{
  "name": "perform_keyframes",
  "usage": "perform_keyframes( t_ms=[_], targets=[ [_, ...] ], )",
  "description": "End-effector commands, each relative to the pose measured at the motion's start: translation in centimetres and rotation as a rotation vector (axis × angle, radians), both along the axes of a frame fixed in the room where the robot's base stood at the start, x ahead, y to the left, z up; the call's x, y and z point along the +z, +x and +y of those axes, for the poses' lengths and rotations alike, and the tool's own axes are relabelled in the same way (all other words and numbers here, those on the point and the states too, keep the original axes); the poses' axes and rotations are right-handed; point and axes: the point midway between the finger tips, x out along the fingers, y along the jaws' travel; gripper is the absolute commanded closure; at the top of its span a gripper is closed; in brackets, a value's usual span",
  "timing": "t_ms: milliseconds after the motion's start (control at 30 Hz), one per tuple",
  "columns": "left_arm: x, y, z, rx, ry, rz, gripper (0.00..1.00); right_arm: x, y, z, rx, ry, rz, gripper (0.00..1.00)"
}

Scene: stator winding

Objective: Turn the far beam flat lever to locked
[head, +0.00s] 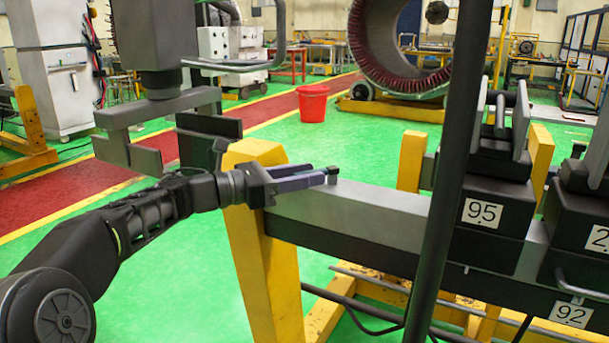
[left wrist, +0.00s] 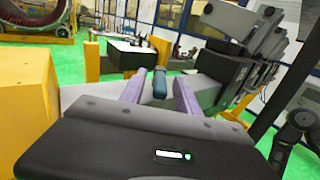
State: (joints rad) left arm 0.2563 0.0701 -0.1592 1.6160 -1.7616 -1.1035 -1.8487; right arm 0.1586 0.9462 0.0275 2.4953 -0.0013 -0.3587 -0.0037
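My left gripper (head: 318,179) reaches in from the left over the end of the grey beam (head: 375,205). Its two purple-grey fingers also show in the left wrist view (left wrist: 160,80), spread apart. A small dark upright knob (head: 332,175) stands on the beam top at the fingertips. In the left wrist view the knob (left wrist: 160,84) is between the two fingers, with a gap visible on each side. It looks like the handle of the lever; the flat part and its lock position cannot be made out. My right gripper is not in view.
Yellow posts (head: 268,260) support the beam. Black blocks, one labelled 95 (head: 490,225), sit on the beam to the right. A dark vertical pole (head: 450,170) crosses in front. A dark clamp-like fixture (head: 165,125) hangs at upper left. A red bucket (head: 312,103) stands behind.

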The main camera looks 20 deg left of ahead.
Motion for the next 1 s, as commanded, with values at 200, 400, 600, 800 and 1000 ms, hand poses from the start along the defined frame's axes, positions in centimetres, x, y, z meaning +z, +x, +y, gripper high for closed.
perform_keyframes(
  t_ms=[200, 400, 600, 800, 1000],
  targets=[
    [0.0, 0.0, 0.0, 0.0, 0.0, 0.0, 0.62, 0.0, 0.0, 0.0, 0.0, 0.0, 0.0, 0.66],
    [0.0, -1.1, 1.0, 0.002, -0.001, -0.001, 0.62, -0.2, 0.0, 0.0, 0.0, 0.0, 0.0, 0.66],
    [0.0, -3.5, 3.2, 0.003, 0.001, -0.001, 0.62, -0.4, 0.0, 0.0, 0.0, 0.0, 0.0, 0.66],
    [0.0, -5.4, 5.0, 0.002, 0.0, -0.001, 0.62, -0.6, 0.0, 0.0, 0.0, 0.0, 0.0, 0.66],
    [0.0, -5.8, 5.2, 0.0, 0.0, 0.0, 0.62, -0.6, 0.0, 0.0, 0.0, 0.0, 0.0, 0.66]
  ],
)
